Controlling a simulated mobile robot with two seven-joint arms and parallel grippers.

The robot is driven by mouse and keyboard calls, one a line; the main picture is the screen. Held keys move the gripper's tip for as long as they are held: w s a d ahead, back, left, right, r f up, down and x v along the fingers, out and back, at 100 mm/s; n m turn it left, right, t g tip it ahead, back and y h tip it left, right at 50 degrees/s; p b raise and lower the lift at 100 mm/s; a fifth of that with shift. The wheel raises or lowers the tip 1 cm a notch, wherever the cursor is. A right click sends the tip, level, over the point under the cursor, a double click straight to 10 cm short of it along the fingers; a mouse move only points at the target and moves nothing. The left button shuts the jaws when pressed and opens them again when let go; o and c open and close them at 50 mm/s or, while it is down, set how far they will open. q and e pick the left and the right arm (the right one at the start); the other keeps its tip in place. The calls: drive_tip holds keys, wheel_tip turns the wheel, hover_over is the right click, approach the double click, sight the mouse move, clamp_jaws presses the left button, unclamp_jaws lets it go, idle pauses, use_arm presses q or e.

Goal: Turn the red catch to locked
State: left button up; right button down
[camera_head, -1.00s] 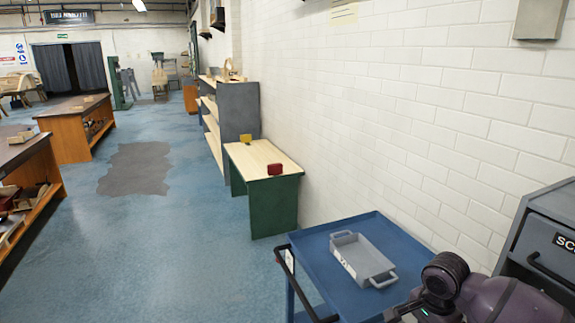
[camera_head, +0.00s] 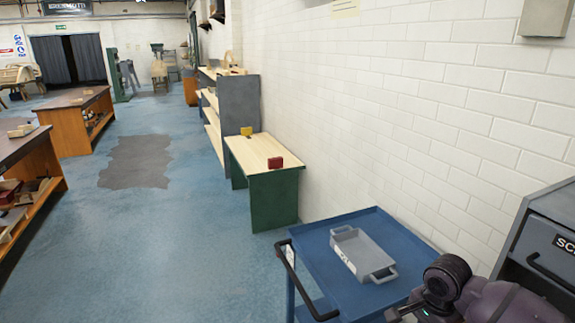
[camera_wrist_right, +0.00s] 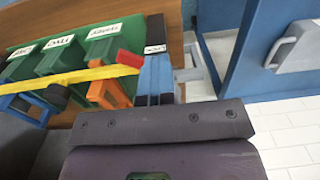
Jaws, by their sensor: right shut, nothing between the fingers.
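A small red block (camera_head: 276,162) stands upright near the front end of the pale bench top (camera_head: 262,149) in the head view. I cannot tell whether it is the red catch. In the right wrist view a small red piece (camera_wrist_right: 128,59) sits left of my right gripper (camera_wrist_right: 155,72), beside a yellow strip (camera_wrist_right: 75,77). In the head view only part of my right arm shows at the lower right. My left gripper is out of view.
A blue trolley (camera_head: 318,237) with a grey tray (camera_head: 361,252) stands at the front right, near a dark drawer cabinet (camera_head: 545,245). A yellow block (camera_head: 246,131) is on the bench's far part. A brick wall (camera_head: 430,110) runs along the right. The blue floor at left-centre is clear.

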drive_tip(key=shift+s+d+f+g, duration=0.3)
drive_tip(key=shift+s+d+f, duration=0.15)
drive_tip(key=shift+s, duration=0.15)
drive_tip(key=shift+s+a+r, duration=0.1)
drive_tip(key=shift+s+a, duration=0.15)
wheel_tip(320, 180, up, 6)
drive_tip(key=shift+r, duration=0.25)
idle(0.5)
drive_tip(key=shift+a, duration=0.15)
